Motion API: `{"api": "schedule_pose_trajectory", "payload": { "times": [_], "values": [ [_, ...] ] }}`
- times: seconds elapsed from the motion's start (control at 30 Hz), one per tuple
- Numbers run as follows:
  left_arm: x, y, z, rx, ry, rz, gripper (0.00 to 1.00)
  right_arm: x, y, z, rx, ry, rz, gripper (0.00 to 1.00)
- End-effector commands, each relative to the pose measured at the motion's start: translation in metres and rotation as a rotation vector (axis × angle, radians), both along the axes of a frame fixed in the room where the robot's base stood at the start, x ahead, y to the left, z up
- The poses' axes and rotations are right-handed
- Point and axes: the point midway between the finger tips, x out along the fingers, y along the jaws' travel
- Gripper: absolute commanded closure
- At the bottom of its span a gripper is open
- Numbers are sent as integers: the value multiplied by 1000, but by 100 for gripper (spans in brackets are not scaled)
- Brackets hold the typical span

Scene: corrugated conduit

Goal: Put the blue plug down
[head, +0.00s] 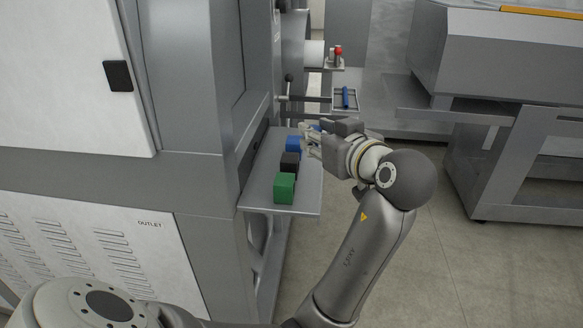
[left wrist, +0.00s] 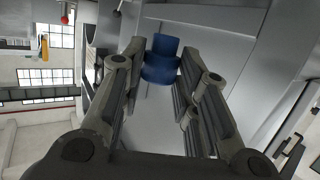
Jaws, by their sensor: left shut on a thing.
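The blue plug (left wrist: 161,58) is a stepped round blue piece between the fingers of my left gripper (left wrist: 162,85) in the left wrist view. My left gripper (head: 308,138) is shut on it. In the head view only a small bit of blue (head: 317,128) shows at the fingers, mostly hidden by them. The gripper is over the far right part of a grey shelf (head: 308,190), close to a blue block (head: 293,143). I cannot tell whether the plug touches the shelf. My right gripper is in neither view.
A black block (head: 290,162) and a green block (head: 284,188) stand in a row with the blue one on the shelf. A grey machine cabinet (head: 190,110) rises on the left. Behind are a small tray with a blue stick (head: 345,97) and a red-topped piece (head: 338,52).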

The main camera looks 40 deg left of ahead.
Motion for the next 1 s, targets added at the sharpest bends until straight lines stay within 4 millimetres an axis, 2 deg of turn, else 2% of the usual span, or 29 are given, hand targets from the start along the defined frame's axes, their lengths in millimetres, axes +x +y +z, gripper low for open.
{"api": "schedule_pose_trajectory", "payload": {
  "times": [0.13,0.27,0.53,0.6,0.77,1.0],
  "values": [
    [1,0,2,1,2,35,92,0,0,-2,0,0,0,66],
    [19,13,-6,4,5,42,92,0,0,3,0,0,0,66],
    [76,49,-35,4,6,40,92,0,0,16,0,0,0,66],
    [85,53,-53,3,7,38,92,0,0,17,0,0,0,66],
    [102,63,-76,1,3,36,92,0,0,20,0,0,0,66],
    [114,70,-93,2,3,36,92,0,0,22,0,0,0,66]
  ]
}}
